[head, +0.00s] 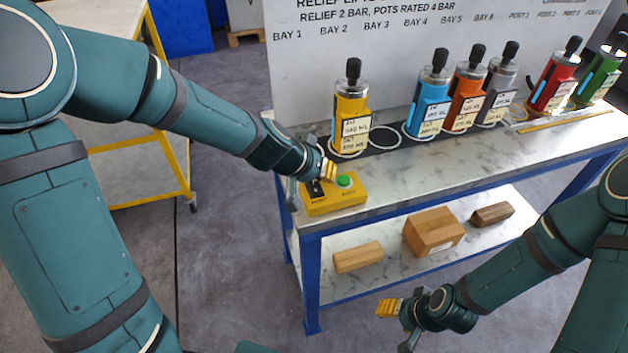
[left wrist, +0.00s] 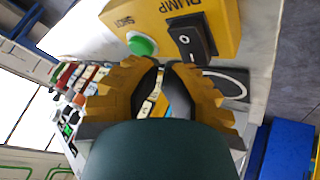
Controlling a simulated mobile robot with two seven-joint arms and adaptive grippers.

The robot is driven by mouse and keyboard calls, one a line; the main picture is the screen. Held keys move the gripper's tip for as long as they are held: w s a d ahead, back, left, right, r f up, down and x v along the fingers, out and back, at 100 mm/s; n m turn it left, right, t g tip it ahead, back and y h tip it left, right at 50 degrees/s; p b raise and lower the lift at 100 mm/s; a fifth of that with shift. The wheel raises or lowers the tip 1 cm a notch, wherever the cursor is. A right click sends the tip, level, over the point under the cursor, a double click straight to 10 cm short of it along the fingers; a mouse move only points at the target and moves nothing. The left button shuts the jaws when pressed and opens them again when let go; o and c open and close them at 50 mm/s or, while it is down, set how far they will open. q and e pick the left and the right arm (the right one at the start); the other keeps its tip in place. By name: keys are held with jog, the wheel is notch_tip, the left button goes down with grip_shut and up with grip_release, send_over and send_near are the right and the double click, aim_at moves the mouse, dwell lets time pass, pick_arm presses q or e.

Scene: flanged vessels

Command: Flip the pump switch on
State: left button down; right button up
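The yellow pump box (head: 322,207) sits at the near left corner of the metal bench top. In the left wrist view the box (left wrist: 168,17) carries the word PUMP, a green button (left wrist: 142,45) and a black rocker switch (left wrist: 191,39). I cannot tell which way the rocker is tipped. My left gripper (head: 329,171) is just above the back of the box; in the left wrist view its yellow fingertips (left wrist: 167,68) meet closely below the switch, with nothing held. Contact is unclear. My right gripper (head: 388,308) is low, in front of the bench, apart from the box.
Several coloured vessels with black tops stand along the bench, the yellow one (head: 351,105) nearest the box. A lettered white panel (head: 420,45) rises behind. Wooden blocks (head: 433,232) lie on the lower shelf. A yellow-framed cart (head: 130,165) stands left.

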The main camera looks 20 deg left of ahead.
aim_at(323, 190)
pick_arm(q)
jog(key=shift+f+b, duration=0.3)
dwell(0.6)
jog(key=shift+s+r+p, duration=0.1)
jog(key=shift+r+p, duration=0.55)
jog(key=shift+r, duration=0.15)
jog(key=r+p, duration=0.4)
jog(key=r, duration=0.1)
jog(key=shift+s+d, duration=0.25)
jog(key=shift+s, duration=0.05)
jog(key=shift+f, duration=0.1)
